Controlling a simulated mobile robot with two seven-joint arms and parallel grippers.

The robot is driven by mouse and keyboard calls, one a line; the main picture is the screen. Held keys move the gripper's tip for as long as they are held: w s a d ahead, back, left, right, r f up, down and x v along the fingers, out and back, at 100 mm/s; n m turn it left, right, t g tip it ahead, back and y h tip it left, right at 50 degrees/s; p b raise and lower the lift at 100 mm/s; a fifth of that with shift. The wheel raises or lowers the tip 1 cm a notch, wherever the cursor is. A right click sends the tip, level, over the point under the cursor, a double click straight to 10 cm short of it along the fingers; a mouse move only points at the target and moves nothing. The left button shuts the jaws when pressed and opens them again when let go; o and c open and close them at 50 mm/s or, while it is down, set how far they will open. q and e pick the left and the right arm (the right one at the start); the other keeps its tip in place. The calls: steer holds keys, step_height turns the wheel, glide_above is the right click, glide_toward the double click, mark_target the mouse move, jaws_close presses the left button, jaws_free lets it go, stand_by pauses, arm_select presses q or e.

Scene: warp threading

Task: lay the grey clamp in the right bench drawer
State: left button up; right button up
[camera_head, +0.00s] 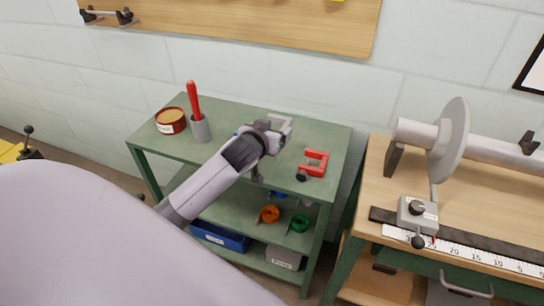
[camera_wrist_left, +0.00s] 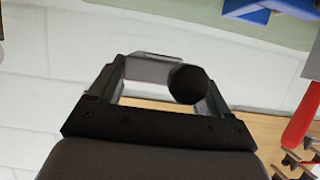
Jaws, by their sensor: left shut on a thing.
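The grey clamp (camera_head: 281,121) is held above the back right part of the green workbench (camera_head: 230,115). My left gripper (camera_head: 268,133) is shut on it. In the left wrist view the clamp (camera_wrist_left: 152,70) lies between the fingers of my left gripper (camera_wrist_left: 155,100), with a round black knob (camera_wrist_left: 188,84) facing the camera. The right bench (camera_head: 480,205) has a wooden top. A drawer (camera_head: 462,296) with a bar handle shows at its lower front, cut by the picture's edge; I cannot tell how far it is open. My right gripper is out of view.
A red clamp (camera_head: 315,163) lies right of my left gripper. A grey block with a knob (camera_head: 417,213) and a shaft with a disc (camera_head: 453,140) occupy the right bench.

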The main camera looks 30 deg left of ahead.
mark_target(271, 164)
arm_select(q)
step_height(271, 164, down, 9)
steer(key=shift+r+b, duration=0.1)
steer(key=shift+b, duration=0.3)
steer(key=o, duration=1.2)
steer(key=shift+f, duration=0.25)
